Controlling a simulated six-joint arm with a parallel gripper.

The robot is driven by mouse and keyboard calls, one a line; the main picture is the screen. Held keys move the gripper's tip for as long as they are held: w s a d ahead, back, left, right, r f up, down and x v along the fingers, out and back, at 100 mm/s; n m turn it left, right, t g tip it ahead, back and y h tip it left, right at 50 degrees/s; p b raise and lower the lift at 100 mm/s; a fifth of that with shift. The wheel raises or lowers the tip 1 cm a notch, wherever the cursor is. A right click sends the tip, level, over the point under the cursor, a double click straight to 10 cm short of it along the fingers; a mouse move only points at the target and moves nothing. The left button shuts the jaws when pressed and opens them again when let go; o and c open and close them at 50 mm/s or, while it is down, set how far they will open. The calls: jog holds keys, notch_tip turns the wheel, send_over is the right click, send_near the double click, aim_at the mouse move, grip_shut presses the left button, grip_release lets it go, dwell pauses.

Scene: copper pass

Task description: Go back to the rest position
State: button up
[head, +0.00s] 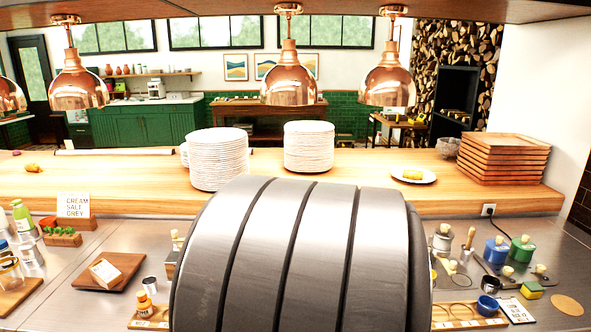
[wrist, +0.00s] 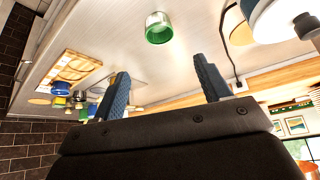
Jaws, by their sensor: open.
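My gripper (wrist: 163,85) shows in the wrist view with its two blue textured fingers wide apart. Nothing is between them. The wrist view is tilted, with the metal counter (wrist: 120,45) in its upper part. A small clear jar with green in it (wrist: 158,28) appears beyond the fingertips, apart from them. In the head view a large grey ribbed part of my arm fills the lower middle. It hides my gripper and the middle of the counter there.
White plate stacks (head: 219,160) (head: 309,148) stand on the wooden shelf (head: 100,178). Wooden trays (head: 503,157) are stacked at right. Copper lamps (head: 289,78) hang above. Blue (head: 497,251) and green (head: 522,250) containers stand at right; a brown board (head: 90,284) lies at left.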

jog(key=x, duration=1.3)
jog(key=shift+s+f, duration=0.1)
jog(key=shift+s, duration=0.15)
jog(key=r, duration=0.5)
jog(key=shift+s+d+r, duration=0.2)
jog(key=shift+s+d, duration=0.05)
jog(key=s+d+r, duration=0.7)
jog(key=s+d, duration=0.1)
jog(key=w+d+m, duration=0.1)
jog(key=w+d, duration=0.2)
jog(key=d, duration=0.7)
jog(key=w+d+m+h, duration=0.1)
jog(key=w+d, duration=0.3)
jog(key=d, duration=0.6)
jog(key=w+d+m+g, duration=0.1)
jog(key=w+d, duration=0.3)
jog(key=d, duration=0.6)
jog(key=shift+d+r+m+h, duration=0.25)
jog(key=shift+r+m+h, duration=0.05)
jog(key=shift+r, duration=0.05)
jog(key=shift+o, duration=0.4)
